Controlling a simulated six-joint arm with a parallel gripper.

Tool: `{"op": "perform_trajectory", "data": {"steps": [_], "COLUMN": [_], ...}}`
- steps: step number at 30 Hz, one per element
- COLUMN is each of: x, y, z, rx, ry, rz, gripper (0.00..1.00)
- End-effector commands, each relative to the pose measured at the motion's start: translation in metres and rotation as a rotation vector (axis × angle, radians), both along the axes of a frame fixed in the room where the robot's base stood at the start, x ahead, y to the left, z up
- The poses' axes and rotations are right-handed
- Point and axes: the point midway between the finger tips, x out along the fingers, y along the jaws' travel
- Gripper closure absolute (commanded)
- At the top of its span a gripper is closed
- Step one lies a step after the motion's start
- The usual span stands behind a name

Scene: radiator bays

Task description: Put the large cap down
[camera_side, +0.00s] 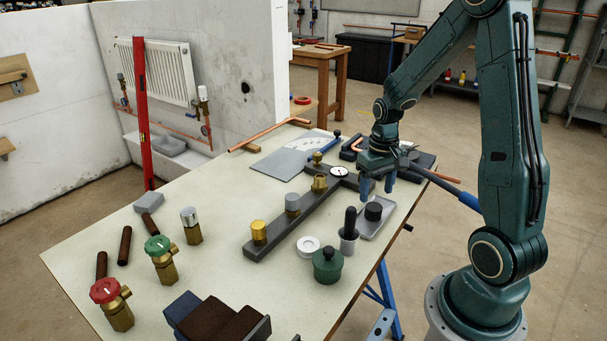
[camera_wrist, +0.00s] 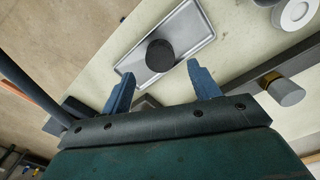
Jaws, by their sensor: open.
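A short black round cap (camera_side: 373,211), which looks like the large cap, rests on a shallow grey metal tray (camera_side: 384,224) at the right side of the table. In the wrist view the cap (camera_wrist: 160,56) sits on the tray (camera_wrist: 204,33), just beyond the fingertips. My gripper (camera_side: 378,188) is above the tray with its two blue fingers apart. In the wrist view the gripper (camera_wrist: 162,72) has nothing between its fingers. The cap appears apart from both fingers.
A black-handled tool (camera_side: 349,227), a white ring (camera_side: 308,246) and a green pot (camera_side: 327,266) stand close left of the tray. A dark bar (camera_side: 275,240) with brass and grey fittings lies beyond them. Valves (camera_side: 162,262) stand at the left.

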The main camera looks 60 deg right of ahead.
Motion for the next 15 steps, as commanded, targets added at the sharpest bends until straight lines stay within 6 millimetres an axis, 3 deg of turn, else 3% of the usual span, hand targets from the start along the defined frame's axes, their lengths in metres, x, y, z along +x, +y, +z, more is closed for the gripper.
{"op": "perform_trajectory", "data": {"steps": [9,15], "x": [0.000,0.000], "y": [0.000,0.000], "z": [0.046,0.063], "rx": [-0.001,0.000], "ry": [-0.003,0.000], "rz": [0.000,0.000], "gripper": [0.39,0.39]}}
